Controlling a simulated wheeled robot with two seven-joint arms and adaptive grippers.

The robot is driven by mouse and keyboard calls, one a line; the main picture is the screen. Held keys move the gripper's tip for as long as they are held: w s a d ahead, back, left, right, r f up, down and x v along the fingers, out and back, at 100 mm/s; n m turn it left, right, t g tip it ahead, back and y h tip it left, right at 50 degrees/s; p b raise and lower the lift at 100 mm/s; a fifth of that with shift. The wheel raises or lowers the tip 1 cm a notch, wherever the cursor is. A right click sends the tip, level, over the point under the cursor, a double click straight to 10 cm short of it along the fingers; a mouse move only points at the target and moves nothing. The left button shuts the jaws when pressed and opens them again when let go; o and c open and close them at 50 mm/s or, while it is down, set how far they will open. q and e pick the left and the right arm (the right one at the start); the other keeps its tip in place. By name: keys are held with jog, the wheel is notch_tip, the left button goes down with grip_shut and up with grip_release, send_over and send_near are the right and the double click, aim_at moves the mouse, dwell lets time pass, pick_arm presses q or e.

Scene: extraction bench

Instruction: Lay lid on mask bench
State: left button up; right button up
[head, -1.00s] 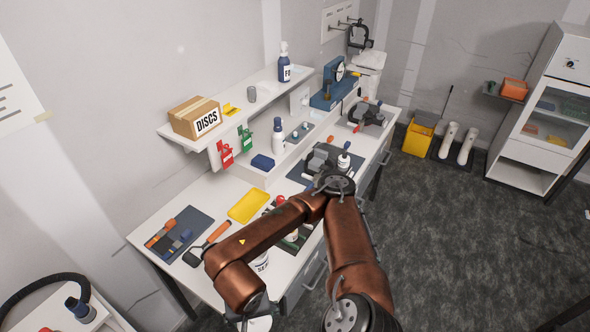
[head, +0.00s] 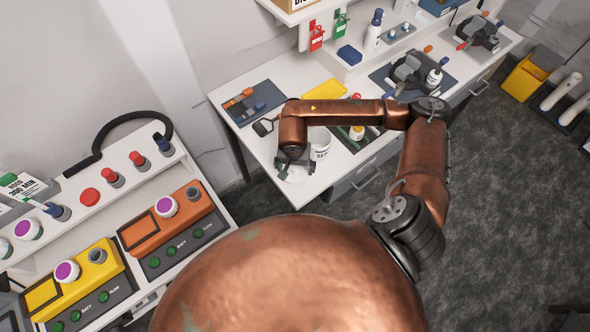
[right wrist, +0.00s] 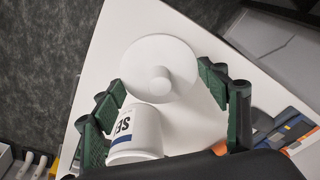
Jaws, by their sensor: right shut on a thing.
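The lid is a round white disc with a small knob, in the right wrist view (right wrist: 170,62). My right gripper (right wrist: 160,95) is shut on it, with a green-padded finger at either side of its rim. In the head view the right gripper (head: 287,166) is at the near left edge of the long white bench (head: 262,152), with the pale lid (head: 297,174) partly hidden under it. A white jar lettered "SE" (head: 321,143) stands close beside the gripper; it also shows in the right wrist view (right wrist: 137,135). My left gripper is out of view. No label identifies the mask bench.
At lower left, a second white bench (head: 75,180) carries an orange unit (head: 165,228), a yellow unit (head: 85,282), red buttons and a black hose (head: 125,122). Dark floor separates the benches. A tool mat (head: 262,100) and yellow tray (head: 325,91) lie on the long bench.

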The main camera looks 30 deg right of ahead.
aim_at(295, 172)
jog(key=shift+w+d+f, duration=0.1)
jog(key=shift+w+f, duration=0.15)
jog(key=shift+f, duration=0.2)
notch_tip(295, 172, down, 2)
jog(key=shift+f+p, duration=0.1)
jog(key=shift+p, duration=0.55)
jog(key=shift+f, duration=0.45)
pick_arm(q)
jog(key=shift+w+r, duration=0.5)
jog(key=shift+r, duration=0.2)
pick_arm(e)
jog(key=shift+f, duration=0.15)
jog(key=o, duration=0.9)
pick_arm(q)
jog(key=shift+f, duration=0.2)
pick_arm(e)
jog(key=shift+o, duration=0.2)
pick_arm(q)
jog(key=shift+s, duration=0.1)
